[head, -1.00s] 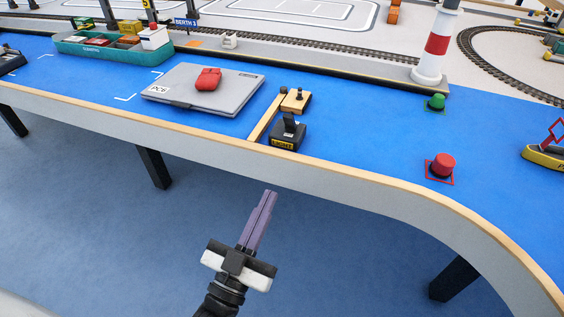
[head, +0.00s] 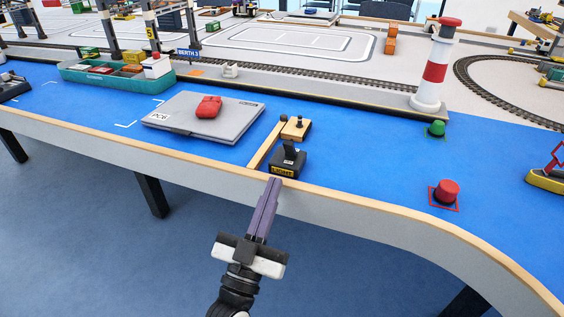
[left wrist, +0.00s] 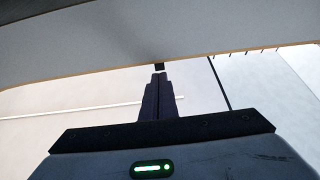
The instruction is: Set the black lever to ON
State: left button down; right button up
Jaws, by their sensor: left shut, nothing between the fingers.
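The black lever (head: 290,149) stands on a dark box with a yellow label (head: 283,170), close to the front edge of the blue table. The label is too small to read surely, and I cannot tell the lever's setting. My left gripper (head: 273,182) is shut and empty. In the head view its purple fingertips overlap the table's front rim just below the lever box, apart from the lever. The left wrist view shows its shut fingers (left wrist: 158,76) with the pale table edge above them; the lever is not in that view. My right gripper is not in view.
A wooden piece with a small black knob (head: 296,127) stands behind the lever box. A grey laptop (head: 235,125) with a red object (head: 208,107) lies to the left. A red button (head: 447,191) and green button (head: 436,128) are to the right. The table's wooden rim (head: 350,196) runs in front.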

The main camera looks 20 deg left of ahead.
aim_at(287, 148)
pick_arm(q)
jog(key=x, duration=0.6)
jog(key=shift+w+r, duration=0.15)
jog(key=shift+w, duration=0.15)
